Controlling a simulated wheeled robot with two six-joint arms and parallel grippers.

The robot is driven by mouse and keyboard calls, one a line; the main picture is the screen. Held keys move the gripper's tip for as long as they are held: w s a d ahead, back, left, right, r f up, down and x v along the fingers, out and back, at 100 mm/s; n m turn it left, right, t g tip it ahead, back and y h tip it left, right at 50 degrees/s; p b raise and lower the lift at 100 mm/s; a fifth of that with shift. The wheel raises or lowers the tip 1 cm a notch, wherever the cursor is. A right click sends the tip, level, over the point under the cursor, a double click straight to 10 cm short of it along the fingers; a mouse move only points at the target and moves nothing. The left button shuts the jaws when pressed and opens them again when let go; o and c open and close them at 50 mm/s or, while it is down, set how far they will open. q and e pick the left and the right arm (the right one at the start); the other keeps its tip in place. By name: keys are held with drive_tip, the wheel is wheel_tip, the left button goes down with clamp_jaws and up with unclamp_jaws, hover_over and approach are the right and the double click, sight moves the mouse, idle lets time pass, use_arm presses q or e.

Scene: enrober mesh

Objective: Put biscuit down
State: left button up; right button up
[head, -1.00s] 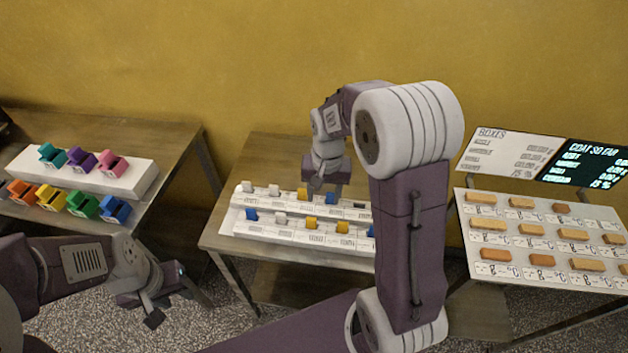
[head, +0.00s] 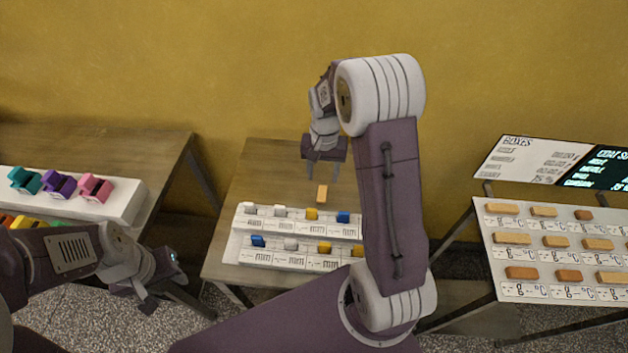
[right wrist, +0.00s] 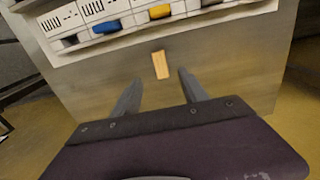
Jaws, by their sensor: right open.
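A small tan biscuit (head: 322,193) lies on the bare wooden top of the middle table (head: 262,180), just behind the white rack. It also shows in the right wrist view (right wrist: 160,65), apart from both fingers. My right gripper (head: 323,177) is open and empty, above and just behind the biscuit; in the right wrist view its fingers (right wrist: 158,85) stand wide apart on either side of the biscuit's near end. My left gripper (head: 150,300) hangs over the floor at lower left, far from the biscuit; its finger gap is not clear.
A white rack (head: 238,222) with blue, yellow and grey tabs stands in front of the biscuit. A board (head: 488,240) of several biscuits and two signs (head: 530,160) are at right. Coloured clips sit on a white block (head: 128,205) at left. The table behind the biscuit is clear.

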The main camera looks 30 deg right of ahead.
sight(322, 194)
wheel_tip(322, 194, down, 3)
drive_tip(key=shift+r, duration=0.1)
drive_tip(key=shift+w+f, duration=0.15)
drive_tip(key=shift+f, duration=0.4)
drive_tip(key=f, duration=0.3)
drive_tip(key=f+p, duration=0.1)
drive_tip(key=shift+s+f, duration=0.25)
drive_tip(key=shift+f, duration=0.1)
drive_tip(key=shift+w+f, duration=0.1)
drive_tip(key=shift+f, duration=0.1)
drive_tip(key=c, duration=1.1)
